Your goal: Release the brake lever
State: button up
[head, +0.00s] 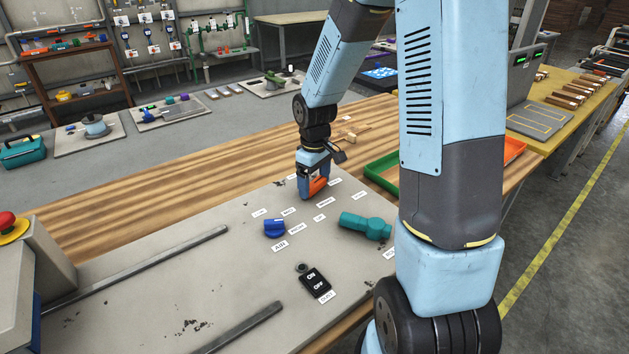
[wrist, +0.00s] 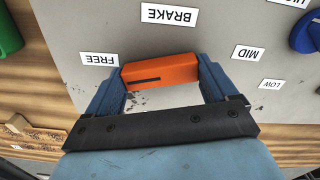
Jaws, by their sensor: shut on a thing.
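The brake lever (wrist: 160,72) is an orange bar on the grey panel, beside a white BRAKE label (wrist: 169,15). In the wrist view a FREE label (wrist: 99,59) lies left of it and a MID label (wrist: 249,53) to its right. My gripper (wrist: 158,82) is shut on the lever, with one blue finger at each end. In the head view my gripper (head: 314,186) is low over the panel's far edge, and the orange lever (head: 319,185) shows beside its fingers. The lever's pivot is hidden.
A blue knob (head: 275,229), a teal handle (head: 365,226) and an ON/OFF switch (head: 315,283) sit nearer on the panel (head: 220,290). A green tray (head: 381,174) stands right of my gripper. A red button (head: 8,221) and metal rails are at left.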

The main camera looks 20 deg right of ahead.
aim_at(315, 183)
jog(key=shift+c, duration=0.9)
jog(key=shift+m, duration=1.7)
jog(key=o, duration=0.8)
notch_tip(315, 183, up, 14)
jog(key=shift+f, duration=0.1)
